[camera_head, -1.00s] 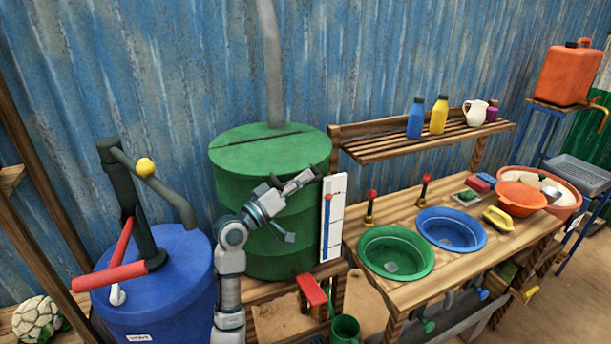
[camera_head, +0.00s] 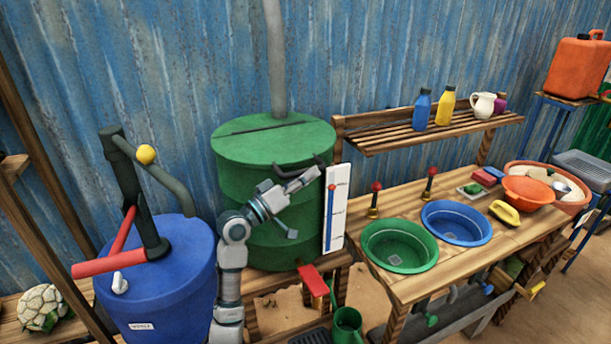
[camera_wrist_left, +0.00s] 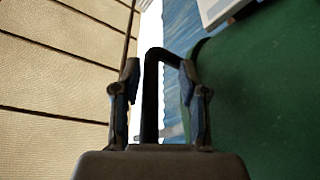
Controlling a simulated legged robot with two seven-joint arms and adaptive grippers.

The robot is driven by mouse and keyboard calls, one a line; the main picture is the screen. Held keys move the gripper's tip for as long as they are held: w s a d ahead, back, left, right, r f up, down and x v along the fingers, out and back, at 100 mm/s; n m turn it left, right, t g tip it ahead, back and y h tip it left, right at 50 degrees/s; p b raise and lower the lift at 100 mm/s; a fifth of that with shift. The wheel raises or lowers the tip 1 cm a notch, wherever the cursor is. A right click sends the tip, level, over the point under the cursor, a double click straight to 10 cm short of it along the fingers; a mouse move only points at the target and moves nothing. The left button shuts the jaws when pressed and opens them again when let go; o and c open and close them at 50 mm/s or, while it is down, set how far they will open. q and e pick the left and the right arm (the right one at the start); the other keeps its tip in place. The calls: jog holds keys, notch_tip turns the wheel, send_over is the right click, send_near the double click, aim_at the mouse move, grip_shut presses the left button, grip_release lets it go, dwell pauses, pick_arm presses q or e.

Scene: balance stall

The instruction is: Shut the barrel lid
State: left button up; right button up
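The green barrel (camera_head: 285,237) stands against the blue wall in the head view. Its round green lid (camera_head: 262,150) lies about flat on top, with a dark seam across it; I cannot tell whether it is fully seated. A dark bent handle (camera_head: 290,164) shows at the lid's front edge. My left gripper (camera_head: 314,176) is at the barrel's front right, just below this handle. In the left wrist view the gripper (camera_wrist_left: 159,95) is open, and the black handle (camera_wrist_left: 152,90) stands between its fingers with gaps showing. My right gripper is not in view.
A white gauge board (camera_head: 335,215) stands close right of my left gripper. A blue barrel (camera_head: 165,280) with a pump is at the left. The wooden bench (camera_head: 400,285) holds a green basin (camera_head: 397,262) and a blue basin (camera_head: 456,238). A green can (camera_head: 347,328) stands low in front.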

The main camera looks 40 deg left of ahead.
pick_arm(q)
jog(key=shift+s+a+r, duration=0.1)
jog(key=shift+s+r, duration=0.1)
jog(key=shift+s+a+f, duration=0.1)
jog(key=shift+s, duration=0.2)
jog(key=v, duration=1.1)
jog(key=shift+f, duration=0.3)
